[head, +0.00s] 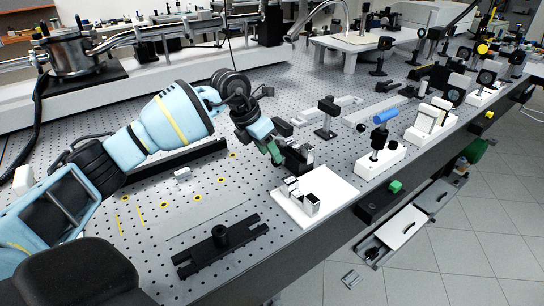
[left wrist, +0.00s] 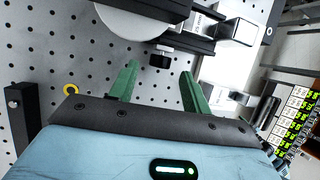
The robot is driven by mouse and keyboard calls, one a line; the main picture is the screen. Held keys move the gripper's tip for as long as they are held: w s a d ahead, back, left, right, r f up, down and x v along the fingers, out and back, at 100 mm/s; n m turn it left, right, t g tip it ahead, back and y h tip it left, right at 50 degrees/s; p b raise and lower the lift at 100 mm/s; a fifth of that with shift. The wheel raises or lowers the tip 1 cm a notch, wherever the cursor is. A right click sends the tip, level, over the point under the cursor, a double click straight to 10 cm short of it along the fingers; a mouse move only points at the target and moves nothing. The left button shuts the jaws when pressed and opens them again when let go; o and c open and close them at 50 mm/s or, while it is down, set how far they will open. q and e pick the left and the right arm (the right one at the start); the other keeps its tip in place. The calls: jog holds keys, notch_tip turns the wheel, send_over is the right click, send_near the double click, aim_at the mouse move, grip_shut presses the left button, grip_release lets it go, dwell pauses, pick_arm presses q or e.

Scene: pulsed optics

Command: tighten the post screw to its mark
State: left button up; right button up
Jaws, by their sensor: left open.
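My left gripper (head: 274,153) reaches in from the left over the perforated optical table, near the back edge of a white plate. Its green fingers (left wrist: 158,78) are apart, with nothing between them. Just beyond the fingertips, the left wrist view shows a small black block or knob (left wrist: 160,58) below a dark mount (left wrist: 186,36). I cannot tell whether it is the post screw. No mark on it can be made out. My right gripper is not in view.
The white plate (head: 330,186) carries small metal blocks (head: 303,198). Yellow rings (head: 164,205) mark the table at left. An open drawer (head: 396,232) juts out below the table edge.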

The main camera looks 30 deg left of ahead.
pick_arm(q)
jog(key=shift+x, duration=1.45)
